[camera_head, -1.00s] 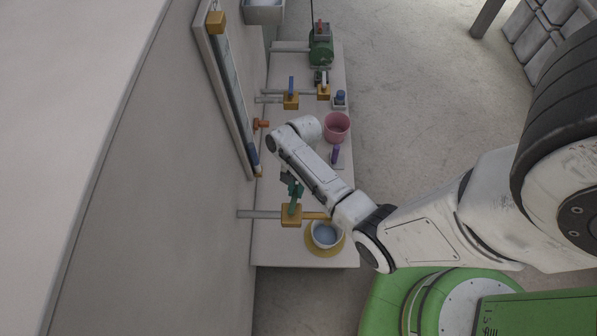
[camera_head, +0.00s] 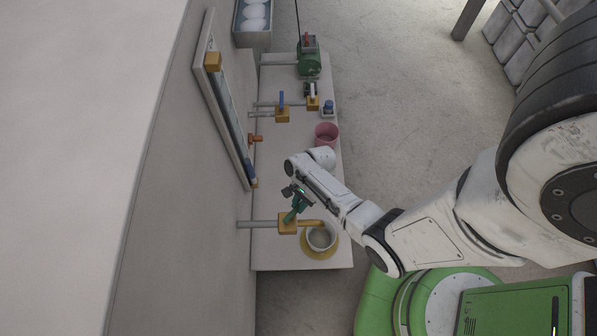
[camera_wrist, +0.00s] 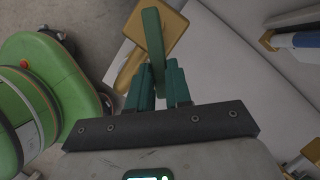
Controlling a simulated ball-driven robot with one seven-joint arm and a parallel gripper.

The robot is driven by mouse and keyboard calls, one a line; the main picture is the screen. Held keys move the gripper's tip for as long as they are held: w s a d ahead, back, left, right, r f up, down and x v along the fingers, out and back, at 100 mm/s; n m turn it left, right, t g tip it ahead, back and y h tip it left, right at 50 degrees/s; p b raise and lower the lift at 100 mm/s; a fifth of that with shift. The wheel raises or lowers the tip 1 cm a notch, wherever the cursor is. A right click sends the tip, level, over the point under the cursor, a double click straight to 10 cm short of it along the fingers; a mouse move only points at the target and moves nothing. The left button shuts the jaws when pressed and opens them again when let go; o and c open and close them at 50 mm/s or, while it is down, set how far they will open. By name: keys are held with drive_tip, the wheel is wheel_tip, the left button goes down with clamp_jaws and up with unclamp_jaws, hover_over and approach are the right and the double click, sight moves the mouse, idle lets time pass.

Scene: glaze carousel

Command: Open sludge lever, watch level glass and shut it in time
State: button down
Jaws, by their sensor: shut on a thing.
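The green sludge lever (camera_head: 292,215) sits on a brass valve (camera_head: 287,223) on the pipe nearest me. It slants up to the right in the head view. My gripper (camera_head: 298,195) is shut on it. In the wrist view the lever (camera_wrist: 154,45) stands between the green fingers (camera_wrist: 160,88) of my gripper. The valve's spout points over a white bowl (camera_head: 321,238) with a greyish inside. The level glass (camera_head: 234,112) is a long tube on a wall board, between brass fittings. A blue part shows near its lower end; I cannot read its level.
The wall is close on the left.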

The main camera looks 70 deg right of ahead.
idle(0.3)
drive_tip(key=c, duration=1)
unclamp_jaws()
drive_tip(key=shift+c, duration=0.2)
drive_tip(key=shift+d+r, duration=0.1)
drive_tip(key=p+v, duration=0.1)
drive_tip(key=v, duration=0.9)
drive_tip(key=shift+r+p, duration=0.3)
